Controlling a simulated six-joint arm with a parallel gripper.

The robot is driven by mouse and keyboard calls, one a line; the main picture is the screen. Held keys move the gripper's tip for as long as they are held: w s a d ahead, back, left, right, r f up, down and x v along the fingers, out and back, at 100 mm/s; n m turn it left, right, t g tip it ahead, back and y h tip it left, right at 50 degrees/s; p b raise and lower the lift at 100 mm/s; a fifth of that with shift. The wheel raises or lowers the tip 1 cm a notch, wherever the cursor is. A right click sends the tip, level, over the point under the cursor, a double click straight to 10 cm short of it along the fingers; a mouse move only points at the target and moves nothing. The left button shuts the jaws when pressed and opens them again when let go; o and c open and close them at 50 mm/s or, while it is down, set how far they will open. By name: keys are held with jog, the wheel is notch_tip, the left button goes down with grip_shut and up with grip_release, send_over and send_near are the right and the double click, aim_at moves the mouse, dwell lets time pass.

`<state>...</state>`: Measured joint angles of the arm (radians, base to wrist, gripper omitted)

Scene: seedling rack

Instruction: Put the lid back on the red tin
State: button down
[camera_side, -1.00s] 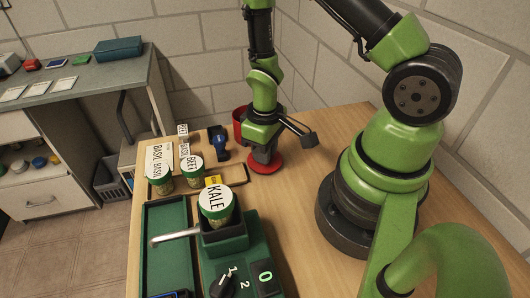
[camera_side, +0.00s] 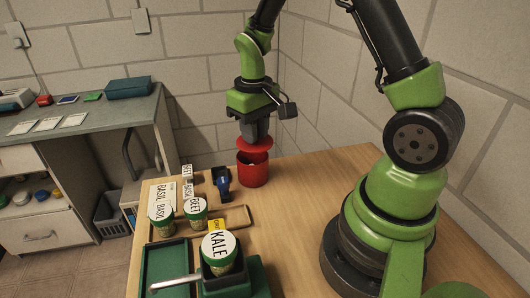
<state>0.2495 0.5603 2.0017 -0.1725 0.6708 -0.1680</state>
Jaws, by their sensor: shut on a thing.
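The red tin (camera_side: 253,175) stands upright on the wooden table near its back edge. The red lid (camera_side: 255,144) is a round disc held in my gripper (camera_side: 255,137), which is shut on it. The lid is just above the tin's mouth, and a dark strip of the tin's opening shows below it. It looks nearly level and roughly over the tin. I cannot tell whether its rim touches the tin.
Jars labelled basil (camera_side: 162,226) and beet (camera_side: 196,220) stand in a wooden rack. The kale jar (camera_side: 219,262) sits in a dark green device, beside a green tray (camera_side: 165,262). The table right of the tin is clear.

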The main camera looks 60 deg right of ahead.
jog(key=shift+w+d+r+m, duration=0.35)
jog(key=shift+w+d+r, duration=0.05)
jog(key=shift+w+d, duration=0.2)
jog(key=shift+w+d+r+m, duration=0.35)
jog(key=shift+w+d, duration=0.15)
jog(key=shift+d, duration=0.05)
jog(key=shift+f, duration=3.1)
jog(key=shift+f, duration=0.2)
jog(key=shift+c, duration=2.3)
grip_release()
jog(key=shift+r, duration=0.1)
jog(key=shift+r, duration=3.45)
grip_shut()
